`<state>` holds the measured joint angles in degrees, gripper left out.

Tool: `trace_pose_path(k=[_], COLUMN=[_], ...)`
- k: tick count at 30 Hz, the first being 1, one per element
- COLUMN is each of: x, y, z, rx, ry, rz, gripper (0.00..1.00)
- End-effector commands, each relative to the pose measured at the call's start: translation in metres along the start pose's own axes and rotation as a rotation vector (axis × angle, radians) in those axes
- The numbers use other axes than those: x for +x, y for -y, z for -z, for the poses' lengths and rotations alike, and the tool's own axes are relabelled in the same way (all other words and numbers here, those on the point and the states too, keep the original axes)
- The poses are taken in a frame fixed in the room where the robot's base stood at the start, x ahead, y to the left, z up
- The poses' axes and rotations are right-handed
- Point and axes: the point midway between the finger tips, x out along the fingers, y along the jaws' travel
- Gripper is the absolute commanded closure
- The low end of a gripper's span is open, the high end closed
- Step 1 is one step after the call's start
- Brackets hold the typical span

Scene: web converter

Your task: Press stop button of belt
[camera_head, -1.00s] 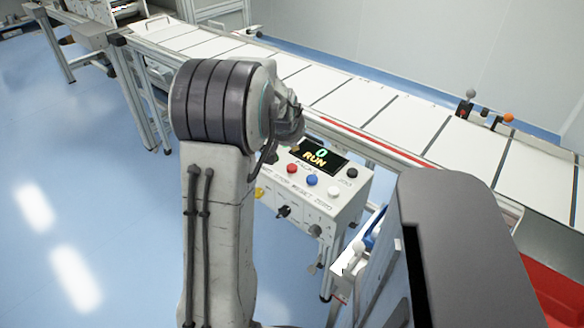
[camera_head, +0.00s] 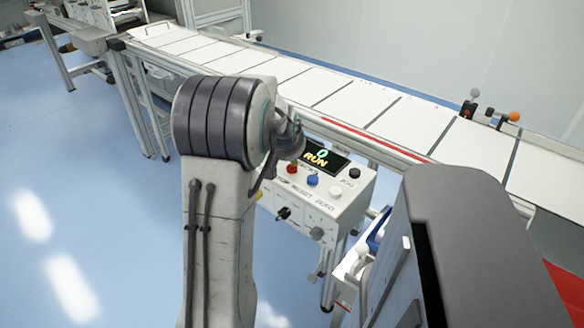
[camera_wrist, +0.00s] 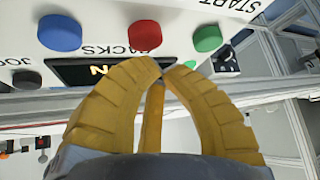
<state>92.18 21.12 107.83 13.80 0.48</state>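The control panel (camera_head: 310,208) stands beside the belt (camera_head: 330,90), and its display (camera_head: 321,157) reads "0 RUN". The red button (camera_head: 292,168), labelled STOP as far as I can read, is on the panel's top face. It also shows in the wrist view (camera_wrist: 145,36), between the blue button (camera_wrist: 60,33) and the green button (camera_wrist: 207,38). My gripper (camera_wrist: 162,68) has its yellow fingertips together and empty, close to the panel, just below the red button in that picture. No contact with the button is visible.
A blue button (camera_head: 313,179), a white button (camera_head: 336,190) and a black button (camera_head: 355,173) sit near the red one. Dark knobs are on the panel's front. The belt frame runs close behind the panel. Blue floor (camera_head: 90,190) is clear at left.

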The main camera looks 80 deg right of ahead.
Motion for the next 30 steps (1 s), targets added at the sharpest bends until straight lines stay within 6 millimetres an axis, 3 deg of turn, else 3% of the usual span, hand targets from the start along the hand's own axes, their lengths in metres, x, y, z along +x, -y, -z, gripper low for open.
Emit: trace_pose_path(k=[3,4,6,30], x=[-0.0002,-0.0002,-0.0002,0.0000], y=[0.0000,0.0000,0.0000,0.0000], z=[0.0002,0.0002,0.0001,0.0000], rx=[0.000,0.000,0.000,0.000], ry=[0.000,0.000,0.000,0.000], rz=[0.000,0.000,0.000,0.000], gripper=[1.00,0.94,1.00,1.00])
